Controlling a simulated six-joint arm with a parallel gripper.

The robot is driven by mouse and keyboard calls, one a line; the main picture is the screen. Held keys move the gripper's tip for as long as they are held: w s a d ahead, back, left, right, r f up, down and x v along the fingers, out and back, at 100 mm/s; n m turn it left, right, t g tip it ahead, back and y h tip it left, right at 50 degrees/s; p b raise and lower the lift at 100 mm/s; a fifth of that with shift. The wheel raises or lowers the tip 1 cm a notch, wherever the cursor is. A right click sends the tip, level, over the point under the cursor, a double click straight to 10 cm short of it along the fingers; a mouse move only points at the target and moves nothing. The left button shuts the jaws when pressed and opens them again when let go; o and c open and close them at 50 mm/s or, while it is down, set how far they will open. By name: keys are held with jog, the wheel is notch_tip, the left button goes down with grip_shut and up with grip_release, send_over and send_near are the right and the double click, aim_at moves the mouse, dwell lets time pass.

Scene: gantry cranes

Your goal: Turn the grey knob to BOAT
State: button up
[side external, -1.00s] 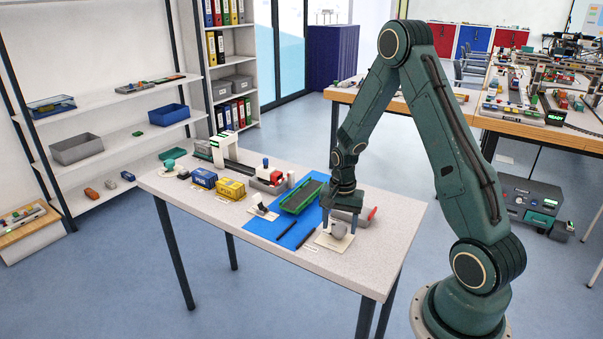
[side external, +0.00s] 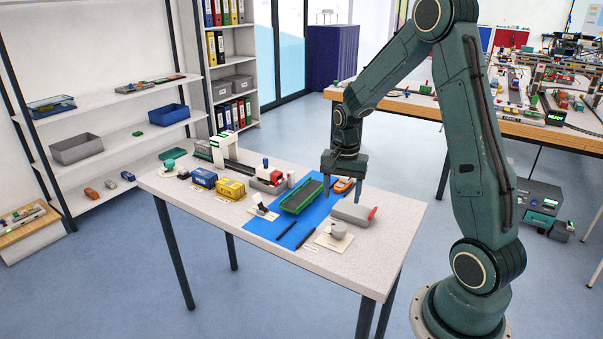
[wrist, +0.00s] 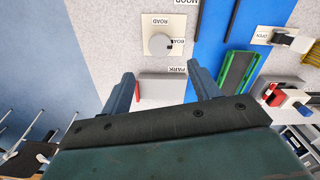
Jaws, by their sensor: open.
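The grey knob (side external: 338,230) is on a pale plate (side external: 327,242) at the table's near right corner. In the wrist view the knob (wrist: 159,44) is round, with a dark mark on its right side, facing a partly covered label that looks like BOAT (wrist: 179,42). The ROAD label (wrist: 163,20) is above it and the PARK label (wrist: 178,69) below right. My gripper (side external: 343,187) is open and empty, raised above the table and behind the knob, apart from it. In the wrist view its spread fingers (wrist: 162,84) are below the knob.
A grey box with a red end (side external: 352,213) lies just behind the knob. A blue mat (side external: 265,228) to its left bears a green-edged tray (side external: 300,197) and dark rods. An orange boat-like object (side external: 344,185) is by my fingers. Yellow (side external: 230,189) and blue (side external: 203,178) containers stand farther left.

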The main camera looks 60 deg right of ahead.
jog(key=shift+r, duration=1.8)
jog(key=s+a+r+n+t, duration=0.1)
jog(key=s+a+r+n, duration=0.1)
jog(key=a+r+n, duration=0.3)
jog(key=s+a+r+n+t, duration=0.1)
jog(key=s+a+r+n, duration=0.15)
jog(key=a+r, duration=0.4)
jog(key=s+a+r+n+t, duration=0.3)
jog(key=s+a+n, duration=0.4)
jog(key=s, duration=0.4)
jog(key=shift+a+n+t, duration=0.3)
jog(key=shift+a+n, duration=0.05)
jog(key=shift+a, duration=0.4)
